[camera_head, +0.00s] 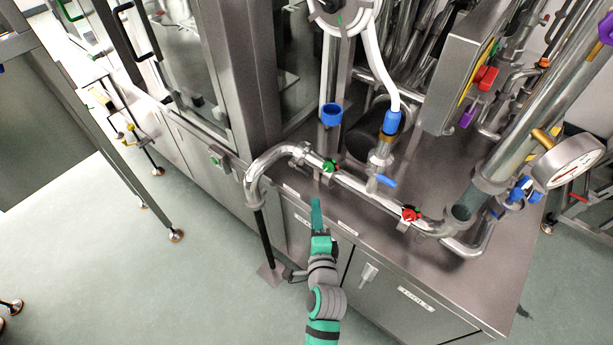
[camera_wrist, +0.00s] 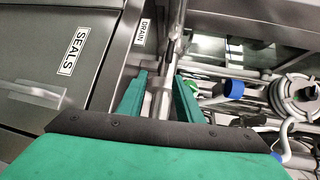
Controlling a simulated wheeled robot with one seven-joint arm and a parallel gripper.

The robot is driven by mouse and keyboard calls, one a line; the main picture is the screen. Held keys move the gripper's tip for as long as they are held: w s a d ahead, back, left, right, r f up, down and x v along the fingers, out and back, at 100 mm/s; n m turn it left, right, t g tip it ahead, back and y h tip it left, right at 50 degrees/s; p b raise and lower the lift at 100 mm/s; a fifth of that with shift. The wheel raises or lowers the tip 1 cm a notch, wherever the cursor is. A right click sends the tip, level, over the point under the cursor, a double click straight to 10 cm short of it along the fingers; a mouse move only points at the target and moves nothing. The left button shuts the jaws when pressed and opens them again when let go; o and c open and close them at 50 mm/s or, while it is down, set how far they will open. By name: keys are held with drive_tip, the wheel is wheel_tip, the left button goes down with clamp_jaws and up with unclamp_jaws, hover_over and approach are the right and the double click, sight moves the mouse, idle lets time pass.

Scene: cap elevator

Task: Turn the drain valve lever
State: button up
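A steel pipe (camera_head: 350,182) runs along the counter's front edge and carries a green-handled valve (camera_head: 329,166), a blue lever (camera_head: 386,181) and a red-handled valve (camera_head: 410,214). A white label reading DRAIN (camera_wrist: 143,32) shows in the wrist view; I cannot tell for certain which handle is the drain valve lever. My gripper (camera_head: 316,204) is in front of the pipe, below the green-handled valve in the picture and apart from it. In the wrist view my gripper (camera_wrist: 160,78) has its two green fingers spread, with steel pipework showing between them. It holds nothing.
A cabinet door labelled SEALS (camera_wrist: 74,50) is on the left of the wrist view. A blue-ended white hose (camera_head: 388,105) and a pressure gauge (camera_head: 567,162) stand over the counter (camera_head: 455,195). A black post (camera_head: 263,240) is left of my arm. The floor (camera_head: 150,280) at left is mostly clear.

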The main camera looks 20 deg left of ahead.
sight(301, 169)
drive_tip(key=shift+m+y, duration=0.3)
drive_tip(key=shift+y, duration=0.1)
drive_tip(key=x, duration=0.4)
drive_tip(key=r+x, duration=0.1)
drive_tip(key=x, duration=0.4)
drive_tip(key=a+x, duration=0.1)
drive_tip(key=x, duration=0.3)
drive_tip(key=shift+r, duration=0.3)
drive_tip(key=shift+c, duration=0.5)
clamp_jaws()
